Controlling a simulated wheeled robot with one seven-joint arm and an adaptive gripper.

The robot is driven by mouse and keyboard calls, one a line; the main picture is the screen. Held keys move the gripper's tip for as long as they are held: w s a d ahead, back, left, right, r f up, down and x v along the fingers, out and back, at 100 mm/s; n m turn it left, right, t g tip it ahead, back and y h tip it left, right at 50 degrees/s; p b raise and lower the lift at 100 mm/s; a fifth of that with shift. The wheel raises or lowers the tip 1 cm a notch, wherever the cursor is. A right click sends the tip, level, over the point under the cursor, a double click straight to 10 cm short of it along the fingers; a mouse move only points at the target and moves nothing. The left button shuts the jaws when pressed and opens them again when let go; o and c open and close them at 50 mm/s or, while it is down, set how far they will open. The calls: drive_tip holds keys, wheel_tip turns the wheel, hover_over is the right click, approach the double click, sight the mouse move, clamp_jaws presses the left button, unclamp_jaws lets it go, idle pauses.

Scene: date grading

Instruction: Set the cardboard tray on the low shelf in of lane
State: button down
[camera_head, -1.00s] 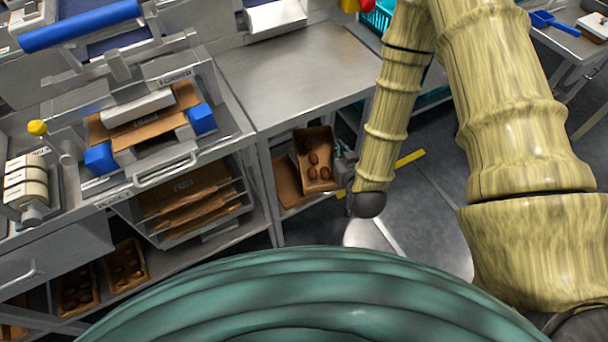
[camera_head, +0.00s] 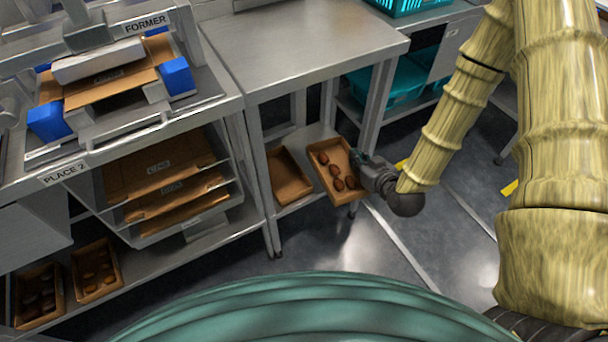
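The cardboard tray (camera_head: 343,153) holds several brown dates and is tilted a little in the picture. My gripper (camera_head: 362,166) is at the tray's right wall and appears shut on it; the fingertips are small and partly hidden. The tray is at the right front of the low shelf (camera_head: 312,133), under the steel table. Its front right corner reaches past the shelf edge in the picture. I cannot tell whether it touches the shelf. A second cardboard tray (camera_head: 289,177), seemingly empty, lies on the shelf just to the left.
Table legs (camera_head: 378,100) stand close behind and right of the held tray. The steel tabletop (camera_head: 300,45) above is clear. At left are a former bench, a rack of flat cardboard (camera_head: 160,165), and two date trays (camera_head: 96,285) on a lower shelf. Floor is open at front right.

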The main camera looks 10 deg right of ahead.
drive_tip(key=d+f+n+y+b, duration=0.2)
drive_tip(key=d+f+b, duration=0.2)
drive_tip(key=f+b, duration=0.45)
drive_tip(key=w+a+b, duration=0.1)
drive_tip(key=w+a, duration=0.1)
drive_tip(key=w, duration=0.3)
drive_tip(key=w+a+b, duration=0.1)
drive_tip(key=w+a, duration=0.1)
drive_tip(key=w, duration=0.3)
drive_tip(key=w+a+b, duration=0.2)
drive_tip(key=w, duration=0.4)
drive_tip(key=shift+a+f, duration=0.35)
drive_tip(key=shift+f+b, duration=0.95)
drive_tip(key=shift+f, duration=0.7)
drive_tip(key=shift+f, duration=0.2)
drive_tip(key=c, duration=1.6)
unclamp_jaws()
drive_tip(key=shift+c, duration=0.2)
drive_tip(key=shift+r, duration=0.15)
drive_tip(key=p+v, duration=0.1)
drive_tip(key=v, duration=0.2)
drive_tip(key=p+v, duration=0.1)
drive_tip(key=v, duration=0.3)
drive_tip(key=p+v, duration=0.1)
drive_tip(key=v, duration=0.3)
drive_tip(key=shift+a+r+p, duration=0.1)
drive_tip(key=shift+r+p, duration=0.2)
drive_tip(key=shift+s+r, duration=0.1)
drive_tip(key=shift+s, duration=0.35)
